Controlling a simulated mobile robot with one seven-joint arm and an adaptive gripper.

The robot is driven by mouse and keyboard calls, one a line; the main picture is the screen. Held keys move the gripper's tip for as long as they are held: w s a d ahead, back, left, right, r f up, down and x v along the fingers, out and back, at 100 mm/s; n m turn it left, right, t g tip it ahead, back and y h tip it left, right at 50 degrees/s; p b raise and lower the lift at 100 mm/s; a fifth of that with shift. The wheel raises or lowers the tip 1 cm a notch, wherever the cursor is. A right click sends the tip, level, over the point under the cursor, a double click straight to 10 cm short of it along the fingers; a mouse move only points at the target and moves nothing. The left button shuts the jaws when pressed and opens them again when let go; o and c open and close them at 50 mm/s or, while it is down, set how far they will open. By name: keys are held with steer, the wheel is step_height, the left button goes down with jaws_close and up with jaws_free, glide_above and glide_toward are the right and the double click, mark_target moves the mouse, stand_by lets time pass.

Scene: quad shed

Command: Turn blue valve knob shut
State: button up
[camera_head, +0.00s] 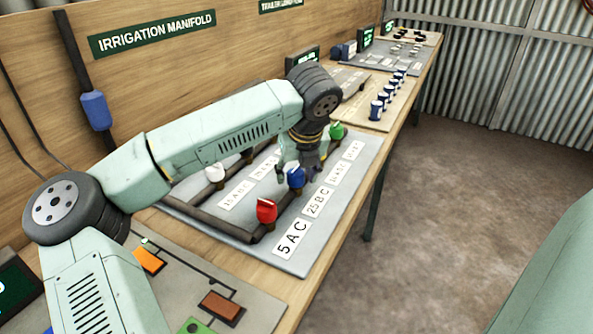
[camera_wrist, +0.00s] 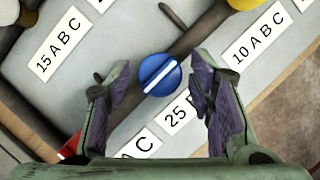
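The blue valve knob (camera_wrist: 159,74) is round with a white stripe across its top. In the wrist view the stripe runs diagonally, from lower left to upper right. The knob also shows in the head view (camera_head: 295,177), on the pipe of the grey manifold board (camera_head: 287,257). My gripper (camera_wrist: 162,92) is open, with one purple-padded finger to the left of the knob and one to the right. Gaps show between the knob and both fingers, and nothing is held. In the head view my gripper (camera_head: 305,165) is over the board and partly hidden by my arm.
A red knob (camera_head: 266,210) is nearer the front, and a green knob (camera_head: 337,131) is farther back. A yellow knob (camera_wrist: 245,3) and a white one (camera_wrist: 9,10) lie at the wrist view's top edge. Labels such as "25 B C" (camera_head: 319,201) lie beside the pipes.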

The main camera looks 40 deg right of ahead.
steer(key=c, duration=0.9)
steer(key=shift+c, duration=0.2)
